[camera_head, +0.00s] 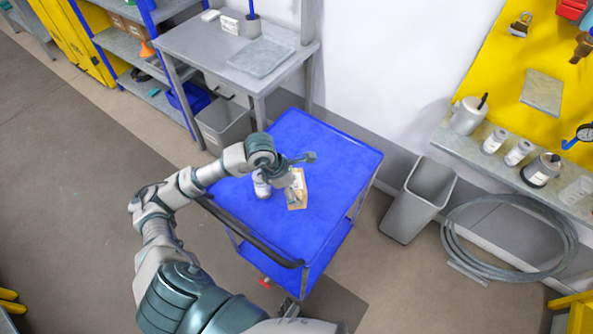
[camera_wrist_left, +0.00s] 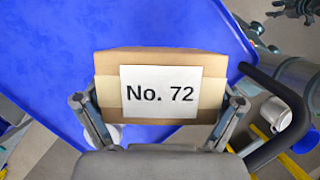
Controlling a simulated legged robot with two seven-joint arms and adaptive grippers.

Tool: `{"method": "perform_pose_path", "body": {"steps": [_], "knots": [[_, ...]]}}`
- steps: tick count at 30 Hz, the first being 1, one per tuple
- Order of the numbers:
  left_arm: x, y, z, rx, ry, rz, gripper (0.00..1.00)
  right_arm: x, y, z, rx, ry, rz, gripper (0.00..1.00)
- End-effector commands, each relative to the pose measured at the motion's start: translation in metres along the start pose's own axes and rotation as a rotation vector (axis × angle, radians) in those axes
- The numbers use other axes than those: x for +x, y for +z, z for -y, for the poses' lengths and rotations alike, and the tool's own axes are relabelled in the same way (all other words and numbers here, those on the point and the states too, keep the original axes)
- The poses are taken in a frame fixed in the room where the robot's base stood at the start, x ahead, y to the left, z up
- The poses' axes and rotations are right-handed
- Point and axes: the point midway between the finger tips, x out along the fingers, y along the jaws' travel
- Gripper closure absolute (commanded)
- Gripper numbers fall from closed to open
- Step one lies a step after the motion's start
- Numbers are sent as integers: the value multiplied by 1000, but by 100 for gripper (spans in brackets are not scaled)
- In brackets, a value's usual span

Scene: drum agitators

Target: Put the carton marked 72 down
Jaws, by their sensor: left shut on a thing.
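The carton marked 72 (camera_wrist_left: 160,88) is a brown box with a white label reading "No. 72", facing the camera in the left wrist view. In the head view the carton (camera_head: 299,188) is over the top of the blue cart (camera_head: 325,150). My left gripper (camera_wrist_left: 160,108) is shut on it, one finger at each side. I cannot tell whether its underside touches the cart top. My right gripper (camera_wrist_left: 290,7) shows small at the upper right corner of the left wrist view; its jaw state is unclear.
The cart top around the carton is mostly clear. A black handle (camera_head: 250,233) runs along its near left side. A grey bin (camera_head: 418,197) stands to its right, and a grey table (camera_head: 205,48) stands behind it. A hose coil (camera_head: 455,240) lies farther right.

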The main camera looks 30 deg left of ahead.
Motion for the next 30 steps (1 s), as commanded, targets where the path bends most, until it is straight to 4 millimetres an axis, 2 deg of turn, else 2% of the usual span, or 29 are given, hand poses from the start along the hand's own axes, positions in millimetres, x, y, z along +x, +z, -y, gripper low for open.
{"method": "perform_pose_path", "body": {"steps": [7, 14, 19, 25, 26, 27, 30], "knots": [[45, -16, 2, -2, -3, -3, 48, -4, -7, -2, 1, -2, -2, 60], [65, -28, -2, -2, -5, 1, 48, -7, -10, 0, 1, 4, -1, 60], [88, -39, -3, -3, -7, 2, 48, -9, -13, 0, 1, 6, -3, 60], [91, -39, -3, -2, -3, 2, 48, -10, -15, 0, 1, 6, -3, 60], [91, -40, -3, -2, -4, 1, 4, -10, -14, 0, 1, 6, -3, 60], [91, -39, -3, -2, -4, 0, 0, -10, -14, 0, 1, 5, -3, 60], [91, -38, -2, -1, -3, -1, 0, -10, -14, 0, 1, 5, -3, 60]]}}
